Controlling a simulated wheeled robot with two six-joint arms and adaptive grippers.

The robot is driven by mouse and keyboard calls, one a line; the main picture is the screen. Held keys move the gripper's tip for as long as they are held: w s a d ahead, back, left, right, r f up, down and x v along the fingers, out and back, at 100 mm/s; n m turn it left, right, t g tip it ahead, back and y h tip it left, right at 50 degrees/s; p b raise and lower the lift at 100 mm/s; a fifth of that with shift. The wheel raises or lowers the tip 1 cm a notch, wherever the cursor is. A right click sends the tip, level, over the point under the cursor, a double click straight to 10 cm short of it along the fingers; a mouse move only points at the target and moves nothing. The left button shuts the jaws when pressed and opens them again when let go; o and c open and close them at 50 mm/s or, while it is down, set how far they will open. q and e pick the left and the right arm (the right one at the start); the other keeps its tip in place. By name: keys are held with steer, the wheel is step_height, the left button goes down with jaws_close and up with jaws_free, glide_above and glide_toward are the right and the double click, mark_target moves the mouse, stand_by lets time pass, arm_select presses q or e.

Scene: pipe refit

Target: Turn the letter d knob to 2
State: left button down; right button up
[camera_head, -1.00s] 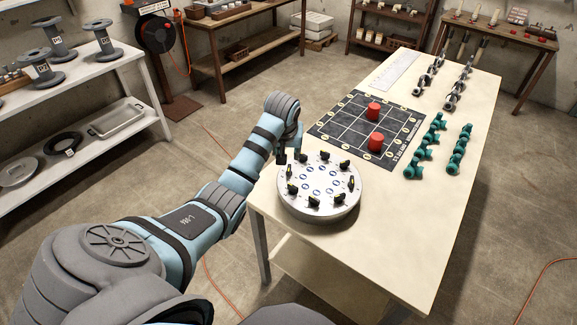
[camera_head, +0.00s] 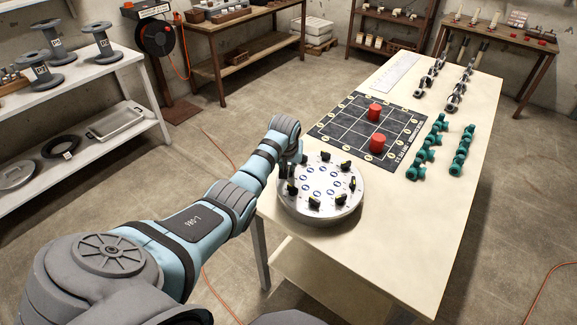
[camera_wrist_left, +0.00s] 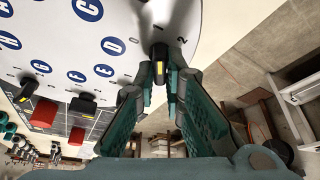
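The round white dial plate (camera_head: 322,215) carries a ring of black knobs with yellow marks and stands on the near end of the table. In the left wrist view, the letter d knob (camera_wrist_left: 160,72) sits beside a blue D label (camera_wrist_left: 113,46), with the marks 0, 1 and 2 around it. My left gripper (camera_wrist_left: 160,78) has a fingertip on each side of this knob, close against it; it looks shut on it. In the head view, the left gripper (camera_head: 287,168) is at the plate's left rim and hides that knob. My right gripper is out of view.
A black grid mat (camera_head: 345,125) with two red cylinders (camera_head: 377,143) lies behind the plate. Green valve-like parts (camera_head: 425,155) and grey metal fittings (camera_head: 430,78) stand in rows on the right. Other knobs (camera_wrist_left: 83,103) stand close around the plate. The table's front right is clear.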

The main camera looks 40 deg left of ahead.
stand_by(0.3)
arm_select(q)
steer(key=shift+m+p, duration=0.4)
steer(key=shift+r+m+h+p, duration=0.1)
steer(key=shift+m+h+p, duration=0.45)
steer(key=shift+m, duration=0.75)
steer(key=shift+a+m+t+h, duration=0.1)
steer(key=shift+m+t+h, duration=0.3)
steer(key=shift+m, duration=0.5)
steer(key=m, duration=0.1)
steer(key=m+h+b, duration=0.1)
steer(key=shift+f+m, duration=0.25)
steer(key=shift+m, duration=0.15)
steer(key=shift+m+h+b, duration=0.45)
steer(key=shift+m+b, duration=0.65)
steer(key=shift+b, duration=0.15)
steer(key=shift+r+m+g+h+b, duration=0.1)
steer(key=shift+m+g+h+b, duration=0.3)
steer(key=shift+m+b, duration=0.45)
